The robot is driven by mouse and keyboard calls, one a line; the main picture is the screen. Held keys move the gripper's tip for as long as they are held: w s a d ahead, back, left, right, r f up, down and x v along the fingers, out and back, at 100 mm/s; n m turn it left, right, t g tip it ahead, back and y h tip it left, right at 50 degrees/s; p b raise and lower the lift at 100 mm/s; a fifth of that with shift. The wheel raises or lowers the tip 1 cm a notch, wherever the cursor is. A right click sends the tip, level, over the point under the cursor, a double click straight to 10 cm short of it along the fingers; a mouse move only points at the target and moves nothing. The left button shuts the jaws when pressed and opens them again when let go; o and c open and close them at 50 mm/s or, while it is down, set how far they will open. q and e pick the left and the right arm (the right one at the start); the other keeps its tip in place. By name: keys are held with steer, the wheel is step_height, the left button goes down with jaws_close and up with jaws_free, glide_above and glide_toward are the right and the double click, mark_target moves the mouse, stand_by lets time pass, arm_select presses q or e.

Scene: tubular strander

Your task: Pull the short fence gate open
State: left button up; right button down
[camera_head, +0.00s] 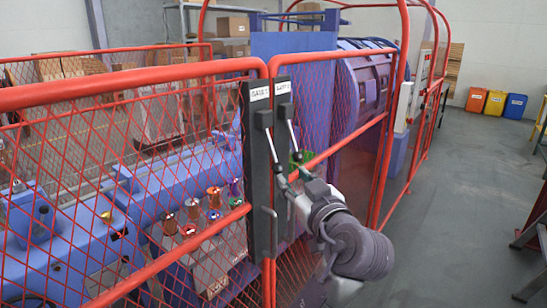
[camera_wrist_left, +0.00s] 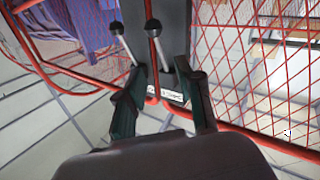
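Two red mesh fence panels meet at a dark post in the head view. The narrower panel (camera_head: 335,153) is on the right and the wider one (camera_head: 110,85) on the left; they look closed together. Two dark latch boxes with white labels (camera_head: 259,93) sit at the top of the post, each with a metal lever (camera_head: 271,146) pointing down. The label text is too small to read surely. My left gripper (camera_head: 292,180) is in front of the lever ends. In the left wrist view its fingers (camera_wrist_left: 160,78) are apart, with black-knobbed levers (camera_wrist_left: 153,28) just beyond; contact is unclear.
A grey pull handle (camera_head: 270,232) is low on the post. Blue machinery (camera_head: 180,180) stands behind the fence. Grey floor (camera_head: 460,170) is open to the right, with coloured bins (camera_head: 495,103) at the back and a dark red frame at the right edge.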

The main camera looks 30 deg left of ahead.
mark_target(275, 157)
arm_select(q)
steer(key=p+x, duration=0.3)
steer(key=x, duration=0.9)
steer(key=shift+w+p, duration=0.15)
steer(key=shift+p, duration=0.25)
steer(key=shift+w+a+f, duration=0.1)
steer(key=shift+w+a, duration=0.2)
steer(key=shift+a, duration=0.1)
jaws_close()
